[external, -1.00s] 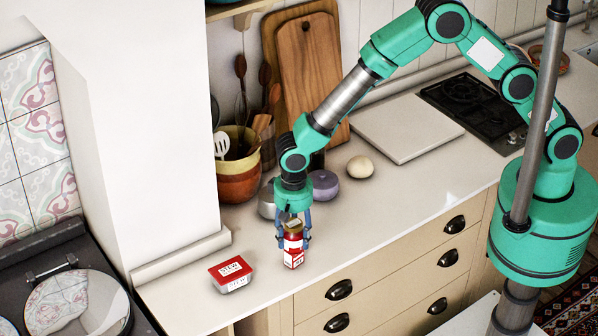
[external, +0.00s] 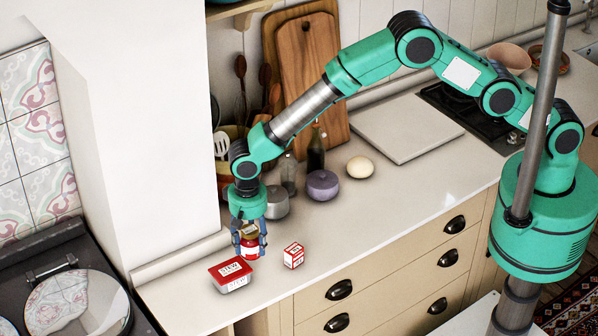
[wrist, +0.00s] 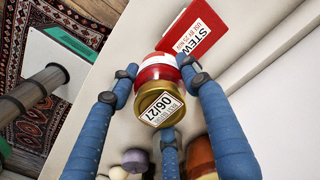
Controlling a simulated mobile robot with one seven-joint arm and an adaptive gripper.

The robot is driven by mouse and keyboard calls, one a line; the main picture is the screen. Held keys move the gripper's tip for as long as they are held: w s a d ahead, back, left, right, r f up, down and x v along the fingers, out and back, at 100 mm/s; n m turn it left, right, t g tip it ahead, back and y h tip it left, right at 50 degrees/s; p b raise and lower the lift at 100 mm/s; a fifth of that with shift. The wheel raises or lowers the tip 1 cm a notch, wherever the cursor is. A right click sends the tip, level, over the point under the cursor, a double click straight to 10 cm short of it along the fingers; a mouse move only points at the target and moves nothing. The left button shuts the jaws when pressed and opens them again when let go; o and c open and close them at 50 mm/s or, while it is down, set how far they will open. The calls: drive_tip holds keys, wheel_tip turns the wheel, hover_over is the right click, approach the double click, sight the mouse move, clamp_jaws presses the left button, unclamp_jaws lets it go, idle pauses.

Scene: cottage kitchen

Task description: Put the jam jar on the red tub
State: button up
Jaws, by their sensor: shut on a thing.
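The jam jar (external: 250,245) is red with a gold lid, and my gripper (external: 249,240) is shut on it. In the wrist view the jar (wrist: 158,72) sits between my blue fingers (wrist: 157,80), with a date label on its lid. The red tub (external: 231,272) is a low container with a red lid labelled STEW, standing on the counter in front of and to the left of the jar. The tub also shows beyond the jar in the wrist view (wrist: 196,28). Whether the jar touches the tub I cannot tell.
A small red-and-white box (external: 293,256) stands right of the tub. Behind are a grey pot (external: 276,204), a purple pot (external: 322,185) and an egg-like object (external: 360,167). A stove (external: 75,300) is at left. The front counter right of the box is clear.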

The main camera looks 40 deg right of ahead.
drive_tip(key=shift+w+a+f, duration=0.1)
drive_tip(key=shift+w+a, duration=0.35)
drive_tip(key=shift+a, duration=0.35)
drive_tip(key=shift+w+a+f, duration=0.1)
drive_tip(key=shift+w+a, duration=0.35)
drive_tip(key=shift+a, duration=0.35)
drive_tip(key=shift+p, duration=0.3)
drive_tip(key=shift+f+p, duration=0.45)
drive_tip(key=shift+f, duration=1.25)
drive_tip(key=shift+f, duration=0.1)
drive_tip(key=o, duration=1.5)
drive_tip(key=shift+f, duration=0.1)
drive_tip(key=shift+c, duration=0.2)
drive_tip(key=shift+r, duration=0.2)
wheel_tip(320, 180, up, 12)
drive_tip(key=b, duration=0.2)
